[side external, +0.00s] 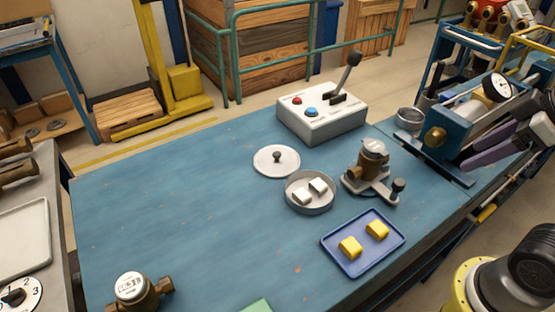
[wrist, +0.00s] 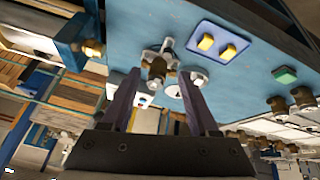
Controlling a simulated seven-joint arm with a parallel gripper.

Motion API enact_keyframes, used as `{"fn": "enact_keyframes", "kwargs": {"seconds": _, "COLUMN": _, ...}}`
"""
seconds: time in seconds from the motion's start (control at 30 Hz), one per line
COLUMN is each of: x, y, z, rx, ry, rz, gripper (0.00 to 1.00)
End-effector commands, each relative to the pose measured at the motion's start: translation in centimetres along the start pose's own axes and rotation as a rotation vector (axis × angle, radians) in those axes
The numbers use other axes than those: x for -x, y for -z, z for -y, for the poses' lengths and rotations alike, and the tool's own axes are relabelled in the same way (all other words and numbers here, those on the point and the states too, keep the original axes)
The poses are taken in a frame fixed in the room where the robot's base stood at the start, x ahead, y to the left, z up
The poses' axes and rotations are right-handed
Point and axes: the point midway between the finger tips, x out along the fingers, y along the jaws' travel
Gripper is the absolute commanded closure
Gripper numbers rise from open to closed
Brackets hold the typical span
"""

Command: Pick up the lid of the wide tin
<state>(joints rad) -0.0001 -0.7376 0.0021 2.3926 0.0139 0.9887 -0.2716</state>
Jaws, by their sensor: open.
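In the wrist view the lid (wrist: 173,91) and tin are small, far off between my fingers and partly hidden. My gripper (side external: 463,140) is at the right over the blue test rig, well away from the lid. In the wrist view its two dark purple fingers (wrist: 158,92) are spread apart with nothing between them.
A brass meter on a stand (side external: 372,165) stands right of the tin. A blue tray (side external: 338,255) holds two yellow blocks. A grey control box (side external: 318,128) with a lever stands behind. The table's left half (side external: 180,210) is mostly clear.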

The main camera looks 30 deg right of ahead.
Motion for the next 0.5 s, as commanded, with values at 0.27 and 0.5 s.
{"fn": "enact_keyframes", "kwargs": {"seconds": 0.27, "x": 3.1, "y": 9.6, "z": -1.1, "rx": 0.354, "ry": 0.056, "rz": 0.021, "gripper": 0.39}}
{"fn": "enact_keyframes", "kwargs": {"seconds": 0.5, "x": 1.6, "y": 19.6, "z": -1.0, "rx": 0.668, "ry": 0.149, "rz": 0.062, "gripper": 0.39}}
